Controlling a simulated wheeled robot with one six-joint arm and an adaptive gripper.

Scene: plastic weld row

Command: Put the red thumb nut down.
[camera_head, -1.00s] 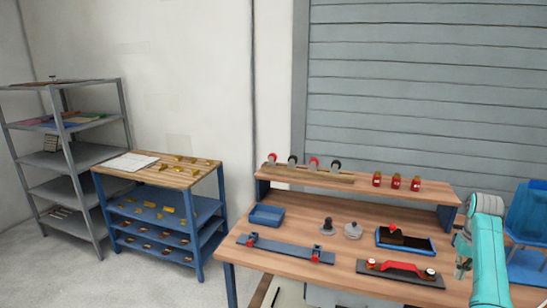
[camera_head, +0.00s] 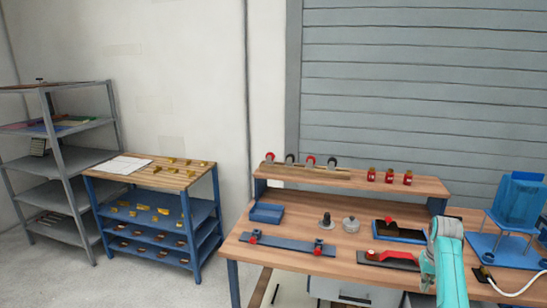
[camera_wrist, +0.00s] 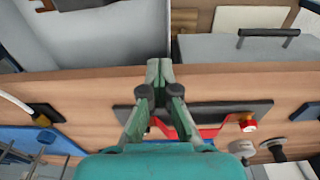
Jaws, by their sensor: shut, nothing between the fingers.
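My gripper (camera_wrist: 160,78) is shut and empty in the wrist view, its fingertips together above the bench (camera_head: 290,262). Below it lies a dark fixture bar with a red handle-like strap (camera_wrist: 208,132); the same strap (camera_head: 396,256) shows in the head view, its right end hidden by my arm. A small red knob (camera_wrist: 248,123), perhaps a thumb nut, sits on the bar's right end in the wrist view. Other small red knobs sit on a blue-grey bar (camera_head: 288,244) at the bench's left. I cannot tell which is the task's thumb nut.
A blue bin (camera_head: 266,213), two grey round parts and a dark blue-rimmed tray (camera_head: 399,240) stand behind the bars. Red bottles (camera_head: 389,177) stand on the raised shelf. A blue chair-like fixture (camera_head: 518,205) and a white cable (camera_head: 515,291) are at right.

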